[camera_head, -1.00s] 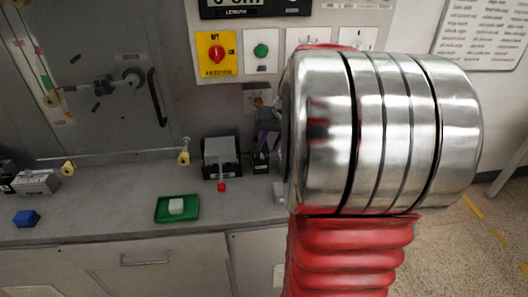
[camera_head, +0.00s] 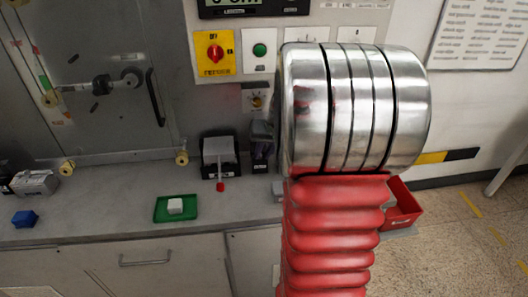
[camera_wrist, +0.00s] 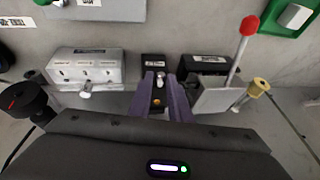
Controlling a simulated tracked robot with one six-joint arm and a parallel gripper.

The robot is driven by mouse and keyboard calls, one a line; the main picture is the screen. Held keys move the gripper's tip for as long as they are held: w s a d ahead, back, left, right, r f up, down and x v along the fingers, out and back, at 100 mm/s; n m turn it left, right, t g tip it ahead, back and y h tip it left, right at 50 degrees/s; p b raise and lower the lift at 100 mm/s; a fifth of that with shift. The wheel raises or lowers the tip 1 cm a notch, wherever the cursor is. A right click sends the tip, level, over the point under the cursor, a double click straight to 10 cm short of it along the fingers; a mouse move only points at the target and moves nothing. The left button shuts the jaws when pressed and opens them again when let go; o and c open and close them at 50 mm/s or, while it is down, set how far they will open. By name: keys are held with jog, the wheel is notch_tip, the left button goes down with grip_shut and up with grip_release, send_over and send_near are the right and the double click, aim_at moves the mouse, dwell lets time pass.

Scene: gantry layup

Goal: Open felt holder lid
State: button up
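What I take to be the felt holder is a black box (camera_head: 232,170) with a grey plate-like lid (camera_head: 217,150) and a rod ending in a red knob (camera_head: 221,187). In the wrist view, the grey lid (camera_wrist: 214,98) and red knob (camera_wrist: 250,25) are right of my gripper (camera_wrist: 161,78). How far the lid is open, I cannot tell. My gripper's purple fingers are apart, with nothing visibly held. A small black box with a light knob (camera_wrist: 157,100) shows in the gap between them.
A green tray (camera_head: 188,214) with a white block (camera_head: 175,205) is at the counter's front. A white switch box (camera_wrist: 85,68) is left of my gripper. A brass-coloured knob (camera_wrist: 258,87) is right of the lid. A red bin (camera_head: 403,205) is behind my arm.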

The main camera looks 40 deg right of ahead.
grip_shut()
